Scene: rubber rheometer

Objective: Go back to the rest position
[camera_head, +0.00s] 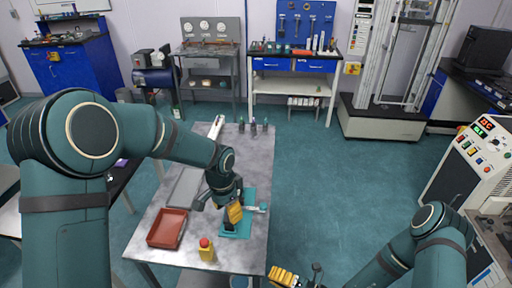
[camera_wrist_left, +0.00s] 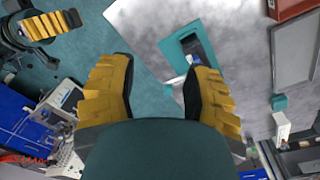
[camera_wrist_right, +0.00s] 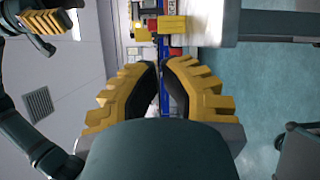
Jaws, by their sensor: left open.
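My left gripper (camera_head: 232,210) hangs over the metal table (camera_head: 200,245), above the teal mat (camera_head: 245,230). In the left wrist view its yellow-and-black fingers (camera_wrist_left: 158,68) stand apart with nothing between them. The teal mat with a small dark and white item shows beyond them. My right gripper (camera_head: 296,276) is at the bottom of the head view, off the table's right side. In the right wrist view its fingertips (camera_wrist_right: 160,65) are close together with a narrow gap and no held object visible. Whether they are fully shut is unclear.
A red tray (camera_head: 167,228), a grey tray (camera_head: 186,187) and a yellow-red emergency button (camera_head: 206,250) are on the table. Several small bottles (camera_head: 253,127) stand at its far edge. An instrument cabinet (camera_head: 470,160) stands at the right. The floor between is clear.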

